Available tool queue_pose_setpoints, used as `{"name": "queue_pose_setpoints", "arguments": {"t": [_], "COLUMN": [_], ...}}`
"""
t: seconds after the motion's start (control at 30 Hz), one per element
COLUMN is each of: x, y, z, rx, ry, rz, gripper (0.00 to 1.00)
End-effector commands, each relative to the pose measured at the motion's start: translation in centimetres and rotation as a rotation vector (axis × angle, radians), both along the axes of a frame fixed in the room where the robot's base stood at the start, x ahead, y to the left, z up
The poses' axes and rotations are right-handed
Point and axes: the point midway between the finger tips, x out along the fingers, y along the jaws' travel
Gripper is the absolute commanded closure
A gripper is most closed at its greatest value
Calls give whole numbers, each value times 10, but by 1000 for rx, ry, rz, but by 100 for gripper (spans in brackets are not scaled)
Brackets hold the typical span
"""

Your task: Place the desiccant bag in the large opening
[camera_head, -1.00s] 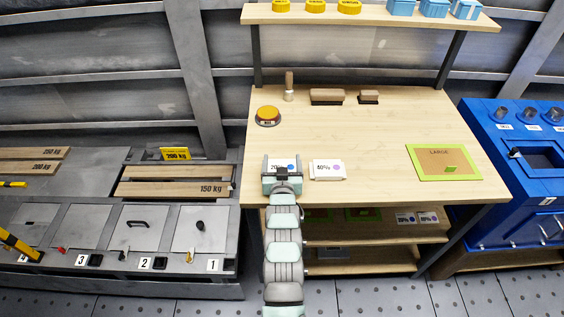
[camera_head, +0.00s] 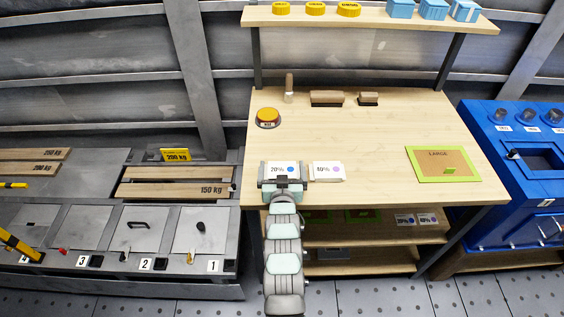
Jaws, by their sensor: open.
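A white desiccant bag marked 20% (camera_head: 280,169) with a blue dot lies near the front edge of the wooden table. A second white bag, its print blurred and with a purple dot (camera_head: 328,172), lies just right of it. My gripper (camera_head: 284,173) is open at the 20% bag, with a finger at each side of it; whether they touch it I cannot tell. A blue machine (camera_head: 489,150) at the right has a wide dark opening (camera_head: 541,158) in its top. A green-framed mat labelled LARGE (camera_head: 418,164) lies on the table's right.
A yellow button (camera_head: 267,116), brushes (camera_head: 327,98) and a shelf (camera_head: 380,16) with yellow tins and blue boxes are at the back. More bags (camera_head: 404,219) are on the lower shelf (camera_head: 350,233). The table's middle is clear.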

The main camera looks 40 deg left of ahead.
Motion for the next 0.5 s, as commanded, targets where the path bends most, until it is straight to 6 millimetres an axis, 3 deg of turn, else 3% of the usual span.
{"name": "queue_pose_setpoints", "arguments": {"t": [0.3,0.5], "x": [-45,-60], "y": [-36,-51], "z": [11,14], "rx": [-2,-4], "ry": [2,4], "rz": [-1,-1], "gripper": [0,0]}}
